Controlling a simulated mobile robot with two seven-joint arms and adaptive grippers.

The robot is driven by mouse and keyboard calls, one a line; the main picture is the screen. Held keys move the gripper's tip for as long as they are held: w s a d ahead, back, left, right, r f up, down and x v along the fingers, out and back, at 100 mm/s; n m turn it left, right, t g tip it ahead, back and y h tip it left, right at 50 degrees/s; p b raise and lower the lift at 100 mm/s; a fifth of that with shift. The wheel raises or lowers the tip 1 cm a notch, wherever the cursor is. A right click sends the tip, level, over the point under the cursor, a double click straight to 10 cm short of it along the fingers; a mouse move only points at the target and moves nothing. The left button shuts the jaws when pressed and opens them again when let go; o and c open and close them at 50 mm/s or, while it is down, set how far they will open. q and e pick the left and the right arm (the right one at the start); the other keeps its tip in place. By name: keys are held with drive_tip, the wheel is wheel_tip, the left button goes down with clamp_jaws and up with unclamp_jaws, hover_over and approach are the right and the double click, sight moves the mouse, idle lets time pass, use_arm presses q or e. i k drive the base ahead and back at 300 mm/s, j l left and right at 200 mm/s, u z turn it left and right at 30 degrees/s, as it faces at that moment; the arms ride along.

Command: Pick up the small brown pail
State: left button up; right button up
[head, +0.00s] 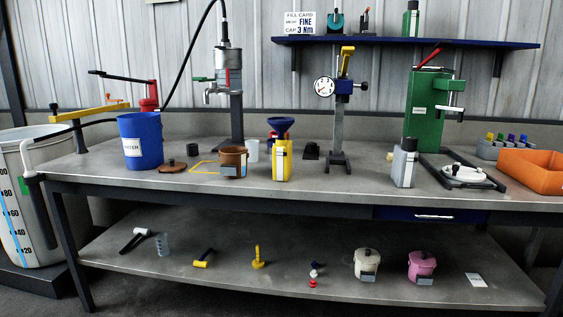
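The small brown pail (233,158) stands upright on the grey workbench, left of the middle in the head view. It is open at the top and has a grey label on its front. A brown lid (173,168) with a dark knob lies flat on the bench to its left. A yellow outline (205,167) marks the bench top between the lid and the pail. Neither of my grippers is in view.
A blue bucket (140,141) stands left of the lid. A white cup (253,150) and a yellow container with a blue funnel (281,150) stand close to the pail's right. The disperser column (236,100) rises behind the pail. The bench front before the pail is clear.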

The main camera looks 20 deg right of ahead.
sight(233, 160)
drive_tip(key=i+j+z, duration=0.1)
drive_tip(key=z, duration=0.55)
drive_tip(key=i+j+z, duration=0.35)
drive_tip(key=j, duration=0.35)
drive_tip(key=i+j+z, duration=0.15)
drive_tip(key=i+j, duration=0.2)
